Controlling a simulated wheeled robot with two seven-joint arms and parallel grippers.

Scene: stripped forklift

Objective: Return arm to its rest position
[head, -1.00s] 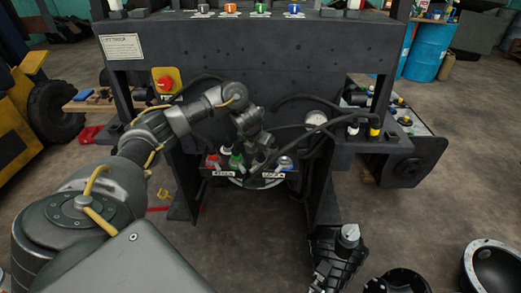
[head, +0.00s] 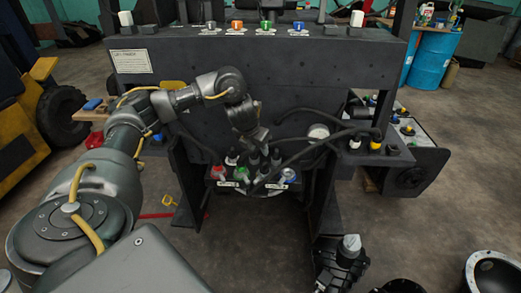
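My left arm comes in from the left and bends down in front of the dark panel (head: 290,75). My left gripper (head: 254,137) hangs at its end, pointing down, just above a cluster of dark plugs (head: 276,157). Whether its fingers are apart or touch a plug is too small and dark to tell. Below it is a connector box (head: 229,184) with red, green and blue fittings. Black hoses (head: 326,142) run from the cluster to the right.
A side box (head: 408,179) with coloured knobs juts out right.

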